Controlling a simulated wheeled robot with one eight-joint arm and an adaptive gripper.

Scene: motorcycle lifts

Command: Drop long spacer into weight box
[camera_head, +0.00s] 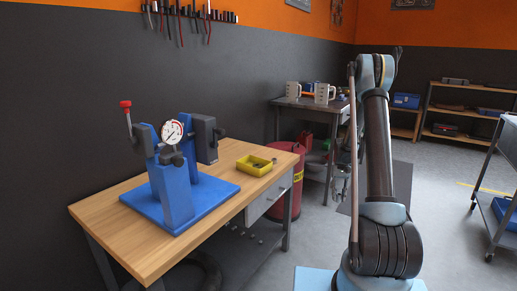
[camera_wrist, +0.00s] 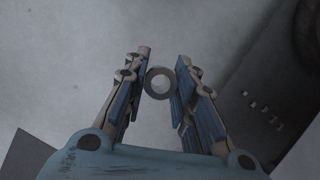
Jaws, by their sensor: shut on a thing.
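My gripper (camera_wrist: 160,88) is shut on the long spacer (camera_wrist: 147,83), a grey ring-ended cylinder seen end-on between the two fingers in the wrist view. Bare grey floor shows behind it. In the head view my gripper (camera_head: 339,183) hangs low beside my arm, to the right of the wooden workbench and apart from it; the spacer cannot be made out there. A small yellow open box (camera_head: 254,165), likely the weight box, sits on the workbench near its right end. Small dark items show inside it.
The wooden workbench (camera_head: 120,220) also carries a blue stand with a dial gauge (camera_head: 172,132). A small part (camera_head: 274,161) lies by the yellow box. A red drum (camera_head: 285,190) stands behind the bench. A metal cart (camera_head: 498,200) is at the right. Open floor lies between.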

